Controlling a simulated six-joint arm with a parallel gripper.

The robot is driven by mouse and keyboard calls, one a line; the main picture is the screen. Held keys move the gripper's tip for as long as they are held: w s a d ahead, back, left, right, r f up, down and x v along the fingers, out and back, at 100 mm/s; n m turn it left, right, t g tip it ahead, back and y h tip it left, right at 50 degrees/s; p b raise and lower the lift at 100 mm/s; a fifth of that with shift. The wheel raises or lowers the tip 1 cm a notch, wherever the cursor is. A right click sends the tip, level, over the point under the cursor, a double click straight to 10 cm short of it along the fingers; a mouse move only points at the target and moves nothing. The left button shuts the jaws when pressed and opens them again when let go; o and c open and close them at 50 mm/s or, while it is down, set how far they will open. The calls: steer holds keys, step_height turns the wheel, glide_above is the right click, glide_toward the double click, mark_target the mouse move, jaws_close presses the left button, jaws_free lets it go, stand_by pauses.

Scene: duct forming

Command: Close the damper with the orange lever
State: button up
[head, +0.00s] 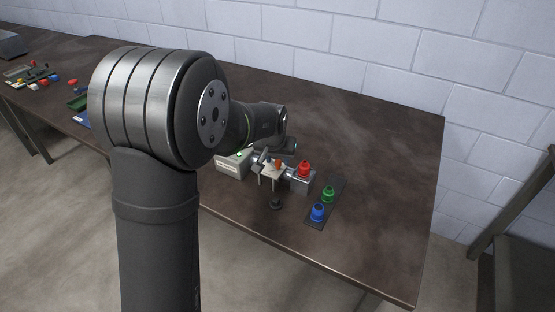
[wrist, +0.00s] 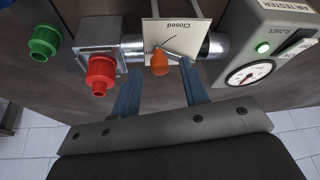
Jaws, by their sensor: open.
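The orange lever (wrist: 159,62) shows in the wrist view in front of a pale card (wrist: 178,40) marked "Closed", whose lettering is upside down. The card stands at a silver duct (wrist: 214,46). My gripper (wrist: 160,75) is open, with its blue fingers on either side of the lever's orange knob. I cannot tell whether either finger touches it. In the head view the orange lever (head: 278,163) is small beside the pale card (head: 268,172), and my arm hides part of that area.
A red cap (wrist: 100,75) is on the metal box left of the duct. A green cap (wrist: 44,42) is farther left; a blue cap (head: 318,211) is on a dark strip (head: 333,205). The air tester (wrist: 268,50) stands right, its light green. The table's right side is clear.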

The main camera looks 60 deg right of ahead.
steer(key=shift+d+f, duration=0.2)
steer(key=shift+f, duration=0.25)
jaws_close()
steer(key=shift+w, duration=0.1)
